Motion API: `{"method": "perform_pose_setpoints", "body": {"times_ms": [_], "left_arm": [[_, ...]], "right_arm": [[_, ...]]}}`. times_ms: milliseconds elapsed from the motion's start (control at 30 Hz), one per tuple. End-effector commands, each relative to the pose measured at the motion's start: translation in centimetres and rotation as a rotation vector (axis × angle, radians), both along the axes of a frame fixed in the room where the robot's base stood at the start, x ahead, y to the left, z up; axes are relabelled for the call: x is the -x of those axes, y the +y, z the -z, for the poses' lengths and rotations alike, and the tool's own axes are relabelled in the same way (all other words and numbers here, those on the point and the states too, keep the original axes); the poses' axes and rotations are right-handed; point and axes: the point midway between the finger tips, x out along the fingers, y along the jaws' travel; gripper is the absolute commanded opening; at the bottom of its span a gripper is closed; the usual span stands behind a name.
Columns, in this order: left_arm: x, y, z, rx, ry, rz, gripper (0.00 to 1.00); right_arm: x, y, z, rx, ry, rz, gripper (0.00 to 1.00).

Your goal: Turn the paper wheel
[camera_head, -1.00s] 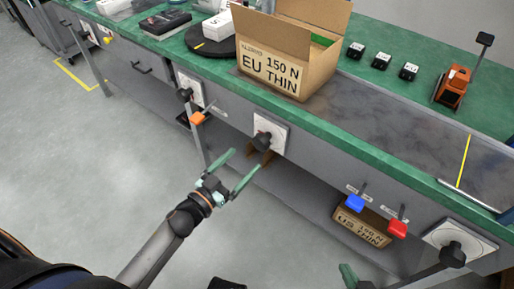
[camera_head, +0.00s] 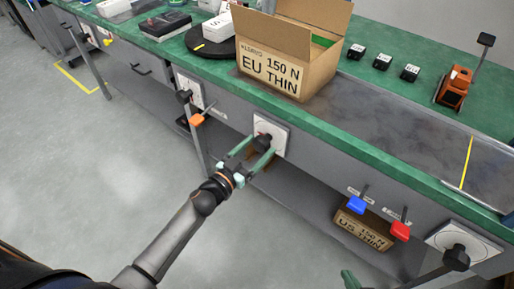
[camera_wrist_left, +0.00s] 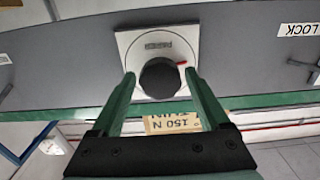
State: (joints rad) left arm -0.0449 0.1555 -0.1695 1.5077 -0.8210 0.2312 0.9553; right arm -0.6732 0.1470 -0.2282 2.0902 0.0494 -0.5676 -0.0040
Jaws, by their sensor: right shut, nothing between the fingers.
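A round black knob (camera_head: 263,141) on a white square plate (camera_head: 281,139) sits on the bench's grey front panel. It also shows in the left wrist view (camera_wrist_left: 160,78), with a red mark at its side; the plate's label is too small to read. My left gripper (camera_head: 256,153) is open, its two green fingers on either side of this knob. In the left wrist view the gripper (camera_wrist_left: 160,90) is empty, with the knob between the fingertips and no clear grip. My right gripper (camera_head: 350,279) shows only as a green fingertip at the bottom edge.
Other dark wheels stand on the panel at left (camera_head: 184,97) and right (camera_head: 456,257). Orange (camera_head: 196,119), blue (camera_head: 356,204) and red (camera_head: 400,231) levers stick out nearby. A labelled carton (camera_head: 290,65) is on the bench; another box (camera_head: 362,232) is below.

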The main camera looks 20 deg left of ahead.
Motion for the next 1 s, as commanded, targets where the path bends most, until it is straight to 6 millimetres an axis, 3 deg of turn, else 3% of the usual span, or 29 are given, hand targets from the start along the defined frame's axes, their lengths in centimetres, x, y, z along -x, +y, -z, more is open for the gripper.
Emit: {"method": "perform_pose_setpoints", "body": {"times_ms": [67,600,1000], "left_arm": [[0.02,0.01,0.0,0.0,0.0,0.0,0.69],[0.03,0.01,0.01,0.0,0.0,0.0,0.08],[0.03,0.03,0.0,-0.079,-0.029,0.0,0.08]], "right_arm": [[-0.07,0.09,-0.05,-0.002,-0.002,0.0,0.0],[0.01,0.15,0.27,-0.001,0.003,-0.002,0.0],[0.0,0.03,0.14,0.003,0.002,-0.005,0.0]]}}
